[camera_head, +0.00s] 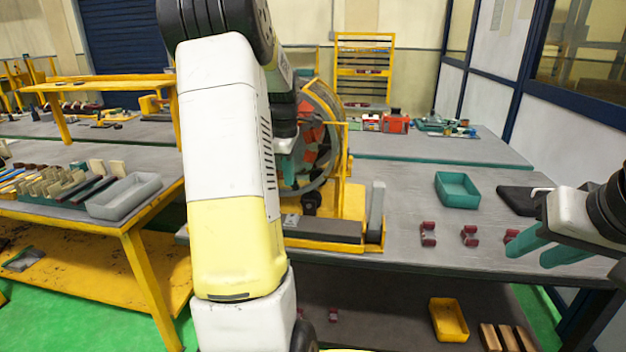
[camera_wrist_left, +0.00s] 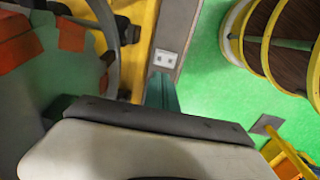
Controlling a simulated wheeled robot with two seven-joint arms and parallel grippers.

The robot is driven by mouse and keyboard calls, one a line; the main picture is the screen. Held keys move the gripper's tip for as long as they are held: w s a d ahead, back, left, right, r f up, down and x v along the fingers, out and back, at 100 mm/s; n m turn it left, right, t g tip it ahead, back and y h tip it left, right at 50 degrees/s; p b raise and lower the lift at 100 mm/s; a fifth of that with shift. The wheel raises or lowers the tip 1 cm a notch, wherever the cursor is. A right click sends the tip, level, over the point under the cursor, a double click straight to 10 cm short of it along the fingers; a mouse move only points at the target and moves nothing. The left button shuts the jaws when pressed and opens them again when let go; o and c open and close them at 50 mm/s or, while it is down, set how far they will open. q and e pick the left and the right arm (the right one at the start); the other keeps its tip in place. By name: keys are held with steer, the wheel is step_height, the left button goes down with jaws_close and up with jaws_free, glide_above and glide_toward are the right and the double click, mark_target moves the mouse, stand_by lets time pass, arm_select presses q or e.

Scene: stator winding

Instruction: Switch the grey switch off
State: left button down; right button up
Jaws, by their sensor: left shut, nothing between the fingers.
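A small light-grey switch plate (camera_wrist_left: 165,58) with two small dark marks sits on a grey strip beside the yellow machine frame in the left wrist view. I cannot tell its on or off position. In the head view a small light plate (camera_head: 291,220) on the machine base seems to be the same one. My left gripper (camera_wrist_left: 161,80) is shut and empty, its teal fingers just short of the plate in the picture; I cannot tell whether they touch it. In the head view my left arm mostly hides this gripper. My right gripper (camera_head: 526,255) is open and empty at the right.
The winding machine (camera_head: 325,130) with its round wheel stands beside my left arm. On the grey table (camera_head: 400,200) are a teal bin (camera_head: 457,189), a black tray (camera_head: 516,200) and several red parts (camera_head: 428,234). A grey bin (camera_head: 124,196) stands on the left table.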

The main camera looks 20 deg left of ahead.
mark_target(292, 216)
arm_select(q)
steer(key=f, duration=0.3)
steer(key=w+f, duration=0.1)
steer(key=f, duration=0.7)
steer(key=shift+w+a+f, duration=0.2)
steer(key=shift+w+f, duration=0.05)
steer(key=shift+w+f+g, duration=0.25)
steer(key=shift+f+g, duration=0.2)
steer(key=shift+g, duration=0.05)
steer(key=shift+s, duration=0.3)
